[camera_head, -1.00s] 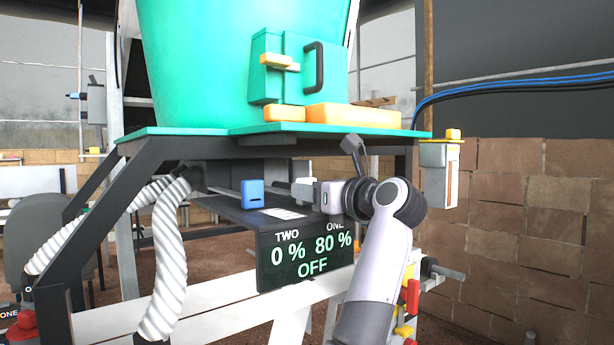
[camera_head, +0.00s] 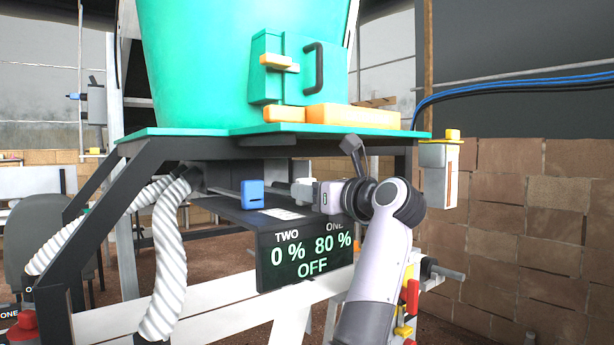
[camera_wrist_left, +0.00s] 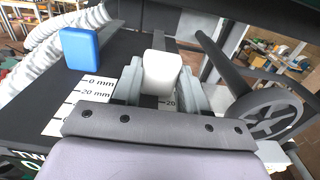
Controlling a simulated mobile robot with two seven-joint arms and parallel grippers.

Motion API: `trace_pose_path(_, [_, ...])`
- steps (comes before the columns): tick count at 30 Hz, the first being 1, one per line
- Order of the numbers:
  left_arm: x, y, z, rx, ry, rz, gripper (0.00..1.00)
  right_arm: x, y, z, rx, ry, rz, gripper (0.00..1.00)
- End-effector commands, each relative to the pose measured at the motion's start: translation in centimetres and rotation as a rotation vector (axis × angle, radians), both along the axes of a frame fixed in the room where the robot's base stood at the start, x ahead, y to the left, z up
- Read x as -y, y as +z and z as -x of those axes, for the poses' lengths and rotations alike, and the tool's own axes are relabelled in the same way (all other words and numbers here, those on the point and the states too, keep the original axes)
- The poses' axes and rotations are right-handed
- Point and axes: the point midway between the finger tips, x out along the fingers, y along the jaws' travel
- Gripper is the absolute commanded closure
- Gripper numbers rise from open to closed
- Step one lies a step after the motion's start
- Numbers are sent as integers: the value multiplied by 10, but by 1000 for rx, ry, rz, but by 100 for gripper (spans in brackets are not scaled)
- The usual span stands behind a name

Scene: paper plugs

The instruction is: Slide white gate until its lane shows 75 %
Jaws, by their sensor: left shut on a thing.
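The white gate's block-shaped handle (camera_head: 302,190) stands on the dark shelf under the green hopper. It also shows in the left wrist view (camera_wrist_left: 162,72), between my fingers. My left gripper (camera_wrist_left: 160,90) is shut on it, with a finger on each side. In the head view the gripper (camera_head: 314,193) reaches it from the right. The display (camera_head: 306,262) on the shelf front reads TWO 0 %, ONE 80 % and OFF. A printed millimetre scale (camera_wrist_left: 90,92) lies under the handles, partly hidden by my gripper. My right gripper is not in view.
A blue handle (camera_head: 252,193) stands left of the white one on the same shelf. White ribbed hoses (camera_head: 168,265) hang at the left. Dark frame posts (camera_head: 100,210) flank the shelf, and the green hopper plate (camera_head: 200,134) lies close above my gripper.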

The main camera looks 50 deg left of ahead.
Motion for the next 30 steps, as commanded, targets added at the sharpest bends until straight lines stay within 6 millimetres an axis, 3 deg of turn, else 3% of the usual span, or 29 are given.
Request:
trace_pose_path(1, [-8, 8, 2, 8, 3, -15, 84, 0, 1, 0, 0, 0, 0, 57])
trace_pose_path(22, [-10, 8, 2, 5, 1, -14, 84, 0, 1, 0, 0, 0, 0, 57])
trace_pose_path(23, [-10, 8, 2, 5, 1, -14, 51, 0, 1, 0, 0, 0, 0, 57])
trace_pose_path(24, [-10, 8, 2, 6, 2, -14, 38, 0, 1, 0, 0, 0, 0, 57])
trace_pose_path(25, [-10, 8, 2, 6, 2, -14, 32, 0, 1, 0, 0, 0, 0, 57])
trace_pose_path(30, [-10, 8, 2, 8, 3, -14, 32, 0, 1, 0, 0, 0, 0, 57])
